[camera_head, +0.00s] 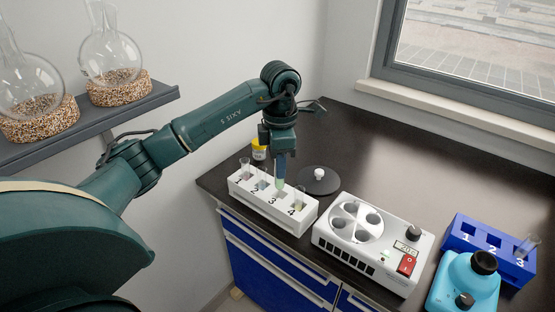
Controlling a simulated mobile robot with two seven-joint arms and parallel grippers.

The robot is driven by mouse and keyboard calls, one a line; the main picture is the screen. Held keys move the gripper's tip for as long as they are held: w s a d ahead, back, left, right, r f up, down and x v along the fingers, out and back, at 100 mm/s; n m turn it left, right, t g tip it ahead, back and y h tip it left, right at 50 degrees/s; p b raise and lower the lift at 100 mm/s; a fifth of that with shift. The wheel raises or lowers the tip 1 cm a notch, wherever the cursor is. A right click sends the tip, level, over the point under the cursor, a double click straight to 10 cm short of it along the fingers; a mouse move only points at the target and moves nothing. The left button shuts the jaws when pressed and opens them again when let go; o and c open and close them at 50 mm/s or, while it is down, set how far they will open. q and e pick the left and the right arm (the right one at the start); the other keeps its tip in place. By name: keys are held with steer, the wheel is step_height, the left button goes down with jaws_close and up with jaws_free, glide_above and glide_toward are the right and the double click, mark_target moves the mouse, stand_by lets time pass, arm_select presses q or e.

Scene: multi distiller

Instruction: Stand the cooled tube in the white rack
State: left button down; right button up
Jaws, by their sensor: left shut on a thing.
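The white rack (262,211) stands near the left end of the dark counter, with its slots numbered 1 to 4. Clear tubes stand at slot 1 (245,167), slot 2 (263,179) and slot 4 (301,199). My left gripper (281,160) points down over the rack, shut on a tube with pale green contents (280,181). That tube is upright at slot 3. I cannot tell how deep its lower end sits in the slot. My right gripper is not in view.
A white machine (330,237) with a round holed top stands right of the rack. A black disc with a white knob (319,174) lies behind. The back counter is clear.

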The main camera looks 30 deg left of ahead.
mark_target(279, 185)
arm_select(q)
steer(key=shift+f, duration=0.7)
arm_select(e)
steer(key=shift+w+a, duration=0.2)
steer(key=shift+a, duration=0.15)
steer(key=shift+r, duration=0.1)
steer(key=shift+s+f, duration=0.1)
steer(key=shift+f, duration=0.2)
